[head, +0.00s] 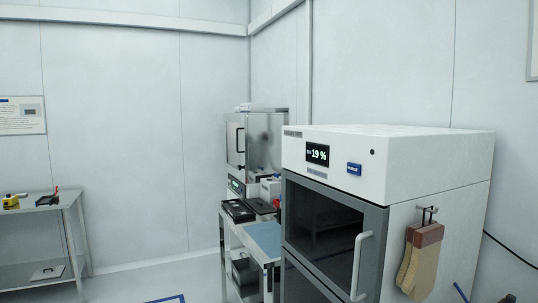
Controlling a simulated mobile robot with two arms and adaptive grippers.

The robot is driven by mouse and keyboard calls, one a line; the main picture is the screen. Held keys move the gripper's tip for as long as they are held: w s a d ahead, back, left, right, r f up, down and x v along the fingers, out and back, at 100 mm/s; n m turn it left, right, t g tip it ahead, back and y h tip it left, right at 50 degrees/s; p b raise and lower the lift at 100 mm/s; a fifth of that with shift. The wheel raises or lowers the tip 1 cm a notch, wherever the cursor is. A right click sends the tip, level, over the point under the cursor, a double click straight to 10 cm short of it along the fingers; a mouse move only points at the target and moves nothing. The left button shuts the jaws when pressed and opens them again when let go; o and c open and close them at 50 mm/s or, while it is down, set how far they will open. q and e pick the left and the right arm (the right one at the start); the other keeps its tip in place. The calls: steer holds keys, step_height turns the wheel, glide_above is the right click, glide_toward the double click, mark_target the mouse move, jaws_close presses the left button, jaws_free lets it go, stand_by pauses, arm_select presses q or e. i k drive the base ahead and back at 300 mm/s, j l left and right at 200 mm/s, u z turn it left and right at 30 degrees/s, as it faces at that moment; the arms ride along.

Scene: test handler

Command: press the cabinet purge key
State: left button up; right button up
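The cabinet (408,162) is a white box with grey-framed dark glass doors, standing at the right of the head view. Its top front panel carries a black display (317,154) reading 19 %. To the right of the display is a small blue key (354,169) with lettering too small to read surely. A small dark round spot sits above and right of the blue key. The upper door has a pale vertical handle (359,264) and appears closed. Neither of my grippers shows in the head view.
A pair of brown-and-tan gloves (420,262) hangs from a hook on the cabinet's right side. Left of the cabinet, a bench with a blue mat (264,238) holds trays and a steel chamber (263,140). A metal table (42,204) stands far left. Open floor lies between.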

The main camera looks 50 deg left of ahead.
mark_target(355, 169)
steer(key=u, duration=1.45)
